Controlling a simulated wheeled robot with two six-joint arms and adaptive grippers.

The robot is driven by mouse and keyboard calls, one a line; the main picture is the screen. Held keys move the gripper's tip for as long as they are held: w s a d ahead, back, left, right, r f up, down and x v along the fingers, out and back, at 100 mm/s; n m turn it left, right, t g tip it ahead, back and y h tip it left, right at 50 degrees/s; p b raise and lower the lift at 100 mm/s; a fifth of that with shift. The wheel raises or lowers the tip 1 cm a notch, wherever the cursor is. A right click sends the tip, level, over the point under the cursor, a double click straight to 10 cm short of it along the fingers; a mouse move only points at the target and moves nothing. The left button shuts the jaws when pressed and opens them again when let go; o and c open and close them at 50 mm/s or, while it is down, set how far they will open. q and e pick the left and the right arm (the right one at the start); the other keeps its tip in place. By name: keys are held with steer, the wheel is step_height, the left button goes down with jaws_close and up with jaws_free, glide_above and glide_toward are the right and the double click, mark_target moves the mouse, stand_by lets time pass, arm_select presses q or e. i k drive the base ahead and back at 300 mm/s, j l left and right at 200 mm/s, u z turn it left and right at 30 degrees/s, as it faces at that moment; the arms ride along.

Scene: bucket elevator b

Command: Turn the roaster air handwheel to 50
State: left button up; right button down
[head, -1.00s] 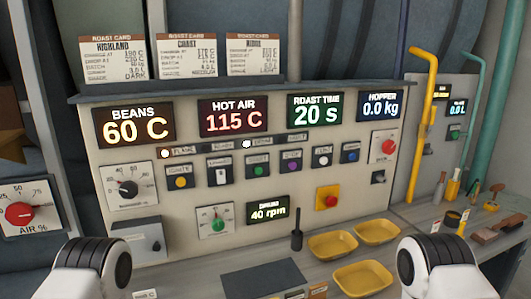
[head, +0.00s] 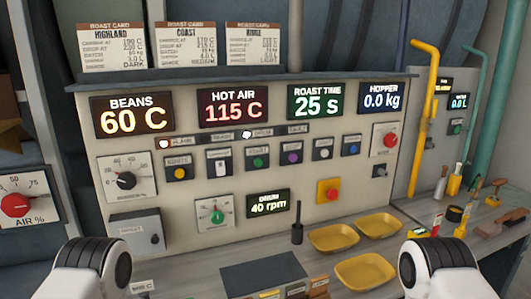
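The air dial plate (head: 44,214), marked AIR %, is at the left edge of the head view. Its red round knob (head: 15,205) sits in the middle of the plate, with scale numbers around it, 50 above and 75 at the upper right. The plate's left side is cut off by the picture edge. I cannot read which number the knob points to. White and black parts of my two arms show at the bottom left and bottom right, apart from the dial. Neither gripper shows.
The roaster panel (head: 80,150) carries displays, a burner knob (head: 127,181), a green-centred dial (head: 217,217) and a red stop button (head: 328,191). Yellow trays (head: 333,238) lie on the bench, with bottles and small tools at the right. Roast cards (head: 185,46) stand on top.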

mark_target(15, 205)
steer(key=u, duration=1.45)
